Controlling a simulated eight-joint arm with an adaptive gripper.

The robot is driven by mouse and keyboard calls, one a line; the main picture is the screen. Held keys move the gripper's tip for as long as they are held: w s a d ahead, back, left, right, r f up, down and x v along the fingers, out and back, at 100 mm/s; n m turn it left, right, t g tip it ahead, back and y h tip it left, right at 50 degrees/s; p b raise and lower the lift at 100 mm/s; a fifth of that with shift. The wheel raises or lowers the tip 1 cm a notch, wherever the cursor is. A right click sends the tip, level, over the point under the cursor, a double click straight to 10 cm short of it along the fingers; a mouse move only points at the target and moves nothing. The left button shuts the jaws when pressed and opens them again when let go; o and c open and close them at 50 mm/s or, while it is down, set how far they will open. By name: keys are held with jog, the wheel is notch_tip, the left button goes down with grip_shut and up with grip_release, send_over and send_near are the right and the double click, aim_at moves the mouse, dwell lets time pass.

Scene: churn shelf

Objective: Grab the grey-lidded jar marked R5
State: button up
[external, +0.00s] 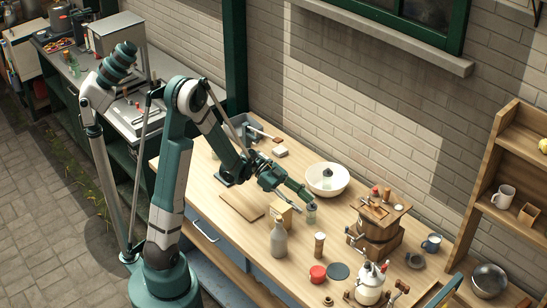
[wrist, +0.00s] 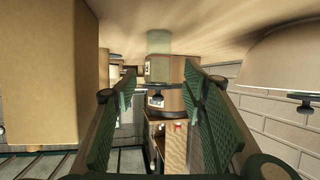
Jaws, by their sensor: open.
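My gripper (external: 308,200) is open, reaching low over the table; its two green padded fingers (wrist: 160,98) spread on either side of the wrist view. A small jar of greenish glass (external: 311,214) with a greyish top stands at the fingertips. It also shows in the wrist view (wrist: 158,44), which is upside down, ahead and between the fingers. A pale label shows on it, but I cannot read the marking. I cannot tell whether the fingers touch it.
A tan block (external: 288,209) stands close beside my gripper, large at the left of the wrist view (wrist: 45,70). A grey bottle (external: 279,241), a shaker (external: 319,246) and a wooden churn (external: 376,236) stand nearby. The brick wall bounds the table's back.

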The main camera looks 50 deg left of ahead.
aim_at(312, 211)
jog(key=shift+d, duration=0.2)
jog(key=shift+b+x, duration=0.8)
jog(key=shift+x, duration=1.85)
jog(key=shift+s, duration=0.1)
jog(key=c, duration=1)
jog(key=shift+r, duration=0.15)
jog(key=shift+r+p, duration=1.45)
jog(key=shift+r, duration=3.45)
jog(key=shift+c, duration=0.6)
